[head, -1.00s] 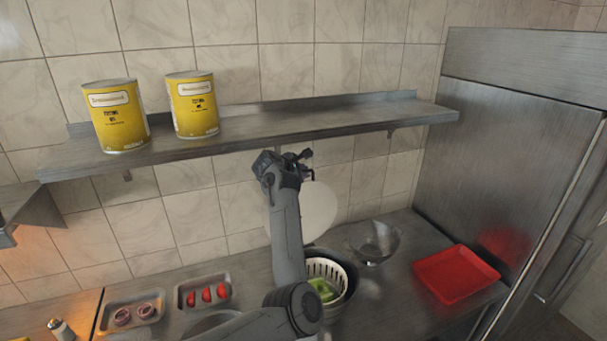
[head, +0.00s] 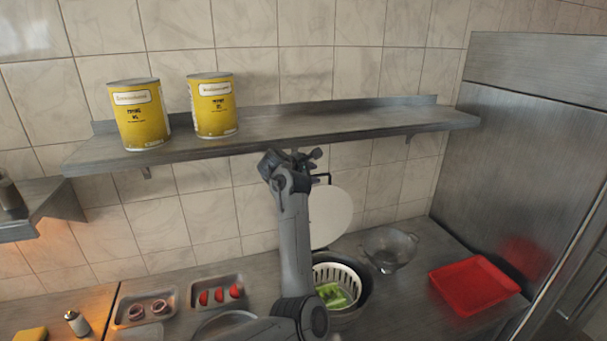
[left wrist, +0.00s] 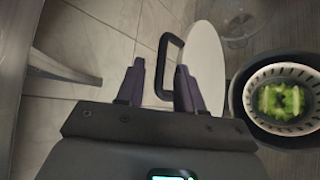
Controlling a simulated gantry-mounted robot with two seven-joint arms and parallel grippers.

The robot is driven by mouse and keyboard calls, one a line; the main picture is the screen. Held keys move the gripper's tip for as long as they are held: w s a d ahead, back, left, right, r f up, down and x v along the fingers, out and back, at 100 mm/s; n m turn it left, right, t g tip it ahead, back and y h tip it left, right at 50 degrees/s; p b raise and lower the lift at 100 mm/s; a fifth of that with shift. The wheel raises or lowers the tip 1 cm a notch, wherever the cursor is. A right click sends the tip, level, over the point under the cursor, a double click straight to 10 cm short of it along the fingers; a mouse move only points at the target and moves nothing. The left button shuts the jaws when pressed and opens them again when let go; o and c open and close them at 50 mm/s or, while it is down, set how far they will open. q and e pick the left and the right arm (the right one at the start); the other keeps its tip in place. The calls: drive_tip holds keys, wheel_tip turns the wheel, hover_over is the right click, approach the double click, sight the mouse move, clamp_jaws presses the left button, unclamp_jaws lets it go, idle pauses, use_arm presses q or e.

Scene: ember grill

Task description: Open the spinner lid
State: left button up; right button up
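The salad spinner is a dark bowl (head: 362,298) with a white slotted basket (head: 340,272) holding green leaves; it also shows at the right of the left wrist view (left wrist: 240,100). Its round white lid (head: 332,218) stands upright behind the bowl, swung up off the basket. The lid's black loop handle (left wrist: 166,68) faces my left gripper (left wrist: 160,85). The gripper's two purple fingers are spread apart and empty, with the handle just beyond them, close to the right finger. In the head view the left gripper (head: 312,158) is just under the shelf. My right gripper is not in view.
A steel shelf (head: 370,122) with two yellow cans (head: 139,115) runs along the wall above. Small trays of onion (head: 145,308) and tomato (head: 216,292) are to the left.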

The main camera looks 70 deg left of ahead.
use_arm(q)
drive_tip(key=v, duration=0.6)
drive_tip(key=shift+b, duration=0.3)
drive_tip(key=shift+r, duration=0.1)
